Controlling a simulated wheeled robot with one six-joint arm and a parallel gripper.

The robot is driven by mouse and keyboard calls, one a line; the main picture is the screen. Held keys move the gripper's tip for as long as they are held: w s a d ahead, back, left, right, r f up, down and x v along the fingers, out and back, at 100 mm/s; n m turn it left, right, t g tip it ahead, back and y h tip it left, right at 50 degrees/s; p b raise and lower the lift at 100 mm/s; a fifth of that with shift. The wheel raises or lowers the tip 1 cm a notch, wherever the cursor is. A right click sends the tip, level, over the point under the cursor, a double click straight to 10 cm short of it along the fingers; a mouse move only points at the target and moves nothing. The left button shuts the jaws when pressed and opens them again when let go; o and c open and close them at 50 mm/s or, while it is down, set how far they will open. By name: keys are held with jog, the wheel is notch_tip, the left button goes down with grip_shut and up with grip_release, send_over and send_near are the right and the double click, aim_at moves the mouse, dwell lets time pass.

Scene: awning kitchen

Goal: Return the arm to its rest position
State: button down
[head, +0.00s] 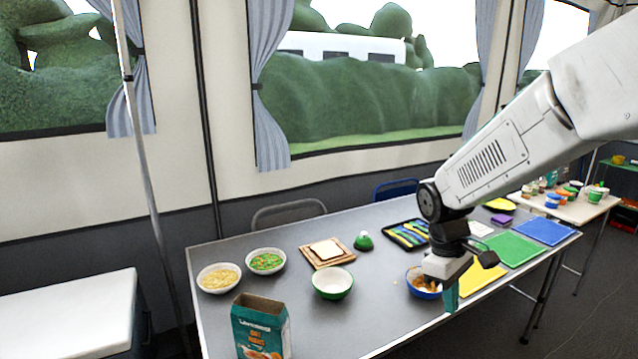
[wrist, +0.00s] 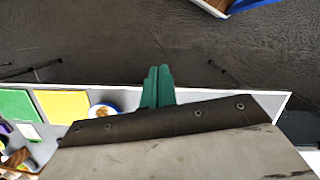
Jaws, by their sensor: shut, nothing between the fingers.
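My gripper (head: 451,299) hangs at the end of my arm by the front edge of the grey table (head: 225,262). Its green fingers (wrist: 157,86) are together in the wrist view, with nothing between them. My arm reaches in from the upper right of the head view, bent down at the wrist. A blue bowl with brown food (head: 415,283) stands just left of the gripper, partly hidden by it. In the wrist view, the bowl (wrist: 103,110) shows left of the fingers, which lie over the table edge and dark floor.
The table holds a green-white bowl (head: 333,283), a teal box (head: 261,327), two food bowls (head: 218,278), bread on a board (head: 326,253), a dark tray (head: 408,233) and coloured mats (head: 513,249). A white cooler (head: 70,312) stands at left. Floor in front is free.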

jog(key=s+r+m+t+y, duration=0.1)
jog(key=s+r+m, duration=0.3)
jog(key=s, duration=0.8)
jog(key=s+r+m+t, duration=0.2)
jog(key=s+r+m, duration=0.2)
jog(key=s+r, duration=0.3)
jog(key=shift+s+d+y, duration=0.4)
jog(key=shift+s, duration=2)
jog(key=shift+r, duration=0.1)
